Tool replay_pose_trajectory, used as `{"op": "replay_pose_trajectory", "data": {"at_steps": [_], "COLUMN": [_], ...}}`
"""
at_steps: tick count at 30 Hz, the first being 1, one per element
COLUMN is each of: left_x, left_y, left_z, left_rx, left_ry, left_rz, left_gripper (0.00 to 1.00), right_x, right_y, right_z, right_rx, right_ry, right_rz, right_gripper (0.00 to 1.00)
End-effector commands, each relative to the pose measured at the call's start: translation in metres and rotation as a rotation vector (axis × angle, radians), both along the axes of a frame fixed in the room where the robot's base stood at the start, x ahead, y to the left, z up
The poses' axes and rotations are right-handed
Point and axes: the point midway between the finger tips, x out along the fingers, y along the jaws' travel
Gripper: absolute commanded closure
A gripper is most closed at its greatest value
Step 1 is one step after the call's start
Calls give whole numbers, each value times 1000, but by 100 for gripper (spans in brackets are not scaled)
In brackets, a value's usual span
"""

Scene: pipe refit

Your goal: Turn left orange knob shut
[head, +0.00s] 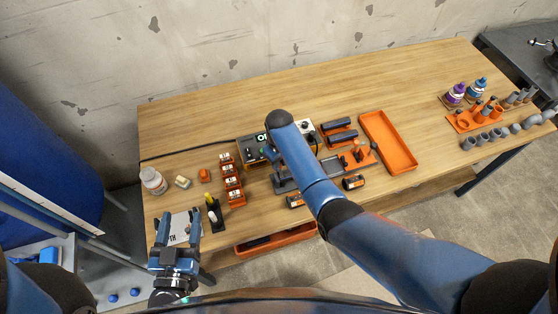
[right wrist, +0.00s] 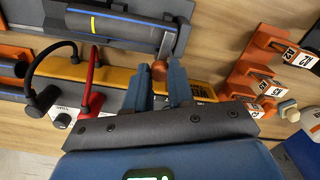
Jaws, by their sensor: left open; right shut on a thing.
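An orange knob (right wrist: 158,69) sits between the blue fingers of my right gripper (right wrist: 160,82) in the right wrist view, and the gripper is shut on it. The knob is partly covered by the fingers. A grey pipe (right wrist: 125,30) with a yellow stripe lies just beyond it. In the head view my right forearm and wrist cover the knob and gripper. The grey pipe fixture (head: 284,184) shows beside the arm there. My left gripper (head: 178,228) is open and empty, over the white sheet at the table's front left corner.
Orange labelled holders (head: 231,183) stand left of the fixture. A black device (head: 248,150) with a lit display is behind it. An empty orange tray (head: 400,158) lies to the right. Bottles (head: 456,92) and grey pipe pieces (head: 497,133) are at the far right. The back of the table is clear.

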Motion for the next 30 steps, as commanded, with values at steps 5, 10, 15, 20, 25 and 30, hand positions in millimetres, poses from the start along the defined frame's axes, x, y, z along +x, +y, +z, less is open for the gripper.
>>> {"op": "replay_pose_trajectory", "data": {"at_steps": [5,10,15,20,25,30], "left_x": [0,0,0,0,0,0], "left_y": [0,0,0,0,0,0], "left_z": [1,1,1,1,1,1], "left_rx": [0,0,0,0,0,0], "left_ry": [0,0,0,0,0,0], "left_rz": [0,0,0,0,0,0], "left_gripper": [37,37,37,37,37,37], "right_x": [2,2,2,2,2,1], "right_y": [0,1,1,1,1,0], "right_z": [2,2,2,2,2,1], "right_rx": [2,2,2,2,2,1], "right_ry": [-5,-6,-6,-6,-5,-3], "right_rz": [51,71,74,73,73,72], "right_gripper": [100,100,100,100,56,52]}}
